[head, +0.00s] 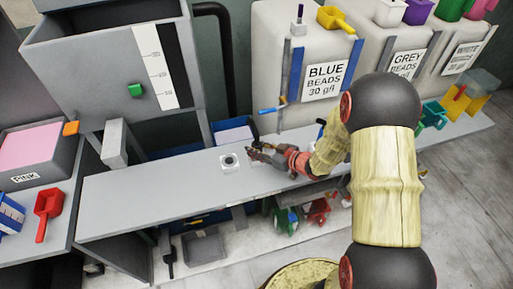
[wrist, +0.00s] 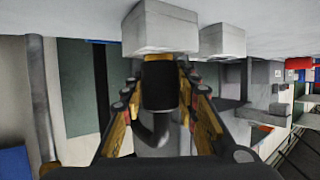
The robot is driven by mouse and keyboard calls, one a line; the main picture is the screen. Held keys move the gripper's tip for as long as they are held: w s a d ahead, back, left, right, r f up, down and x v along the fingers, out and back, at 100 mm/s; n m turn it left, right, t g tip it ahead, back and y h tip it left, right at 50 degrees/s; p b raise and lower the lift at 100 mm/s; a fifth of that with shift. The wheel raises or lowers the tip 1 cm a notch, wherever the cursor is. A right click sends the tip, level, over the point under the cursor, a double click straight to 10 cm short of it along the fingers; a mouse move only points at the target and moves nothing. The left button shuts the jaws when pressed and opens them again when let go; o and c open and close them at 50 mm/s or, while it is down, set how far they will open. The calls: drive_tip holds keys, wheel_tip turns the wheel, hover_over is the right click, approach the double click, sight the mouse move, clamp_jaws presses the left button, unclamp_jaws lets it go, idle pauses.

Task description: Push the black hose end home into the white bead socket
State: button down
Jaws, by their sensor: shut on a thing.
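My gripper (head: 256,150) is over the bench, shut on the black hose end (wrist: 160,85), which also sits between both fingers (wrist: 160,92) in the wrist view. The black hose bends away below it. Two pale square blocks show in the wrist view: a nearer one (wrist: 162,28), lined up with the hose end, and another (wrist: 222,42) to its right. In the head view one pale block with a dark round hole (head: 229,160) lies left of my gripper. I cannot tell which block is the white bead socket, or whether the hose end touches the nearer block.
The long grey bench (head: 140,195) is mostly bare on its left. Behind stand bead bins labelled blue (head: 322,82), grey (head: 406,64) and white (head: 461,57). A grey hopper (head: 110,60) with a green slider is at back left. Coloured scoops (head: 315,212) lie below.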

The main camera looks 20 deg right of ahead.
drive_tip(key=shift+f, duration=0.1)
drive_tip(key=c, duration=1.3)
unclamp_jaws()
drive_tip(key=shift+f, duration=0.1)
drive_tip(key=v, duration=1.2)
